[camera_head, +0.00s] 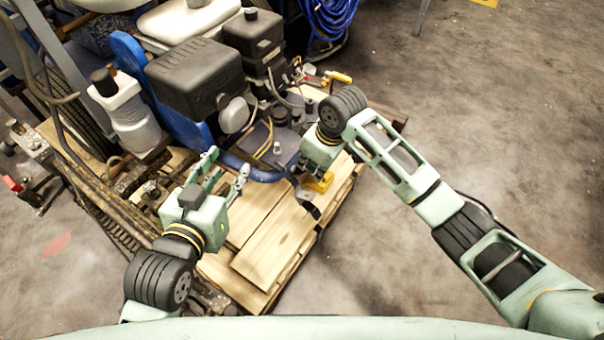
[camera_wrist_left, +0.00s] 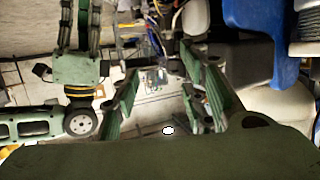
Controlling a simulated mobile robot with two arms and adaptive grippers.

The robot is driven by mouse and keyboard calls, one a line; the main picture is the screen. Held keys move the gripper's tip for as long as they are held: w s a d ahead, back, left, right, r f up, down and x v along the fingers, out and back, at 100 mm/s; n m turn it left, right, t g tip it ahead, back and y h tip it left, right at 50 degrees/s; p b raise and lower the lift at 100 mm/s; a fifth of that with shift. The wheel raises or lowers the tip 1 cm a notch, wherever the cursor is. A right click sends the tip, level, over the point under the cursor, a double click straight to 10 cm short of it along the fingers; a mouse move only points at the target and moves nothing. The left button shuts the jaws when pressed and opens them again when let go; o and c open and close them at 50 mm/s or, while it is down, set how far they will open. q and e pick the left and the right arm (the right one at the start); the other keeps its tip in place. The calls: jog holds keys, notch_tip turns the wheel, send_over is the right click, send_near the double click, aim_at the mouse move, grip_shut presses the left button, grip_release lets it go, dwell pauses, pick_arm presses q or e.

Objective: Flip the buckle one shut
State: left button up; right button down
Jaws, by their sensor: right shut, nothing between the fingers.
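The buckle cannot be picked out for certain. A small yellow piece (camera_head: 319,182) with a dark strap-like part (camera_head: 312,210) below it shows at the right edge of the wooden boards in the head view. My right gripper (camera_head: 303,172) is right beside and above this yellow piece, pointing down. Its fingers are partly hidden by its own wrist; it is shut with nothing between the fingers. My left gripper (camera_head: 227,165) is open and empty above the boards, left of the yellow piece. Its spread fingers also show in the left wrist view (camera_wrist_left: 160,75).
The line striper's black engine (camera_head: 195,78) and blue frame (camera_head: 185,125) stand behind the grippers. The wooden pallet (camera_head: 270,245) lies beneath them. A yellow-handled valve (camera_head: 338,77) is near my right wrist. Bare concrete floor (camera_head: 480,120) is free to the right.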

jog(key=b, duration=0.3)
send_over(304, 193)
jog(key=f, duration=0.3)
jog(key=d+f, duration=0.1)
jog(key=f, duration=0.1)
jog(key=shift+s+f, duration=0.25)
jog(key=shift+f, duration=0.05)
jog(key=b+x, duration=0.1)
jog(key=x, duration=0.3)
jog(key=shift+b, duration=0.3)
jog(key=shift+a+f, duration=0.1)
pick_arm(q)
jog(key=s+r+t+h, duration=0.2)
jog(key=r+t, duration=0.4)
jog(key=r, duration=0.4)
jog(key=s+d+r+t+h, duration=0.1)
jog(key=s+r+t+h, duration=0.1)
jog(key=r+t, duration=0.4)
notch_tip(304, 193, up, 4)
jog(key=shift+s+d+r+h, duration=0.1)
jog(key=shift+s+d+h, duration=0.15)
jog(key=shift+s, duration=0.3)
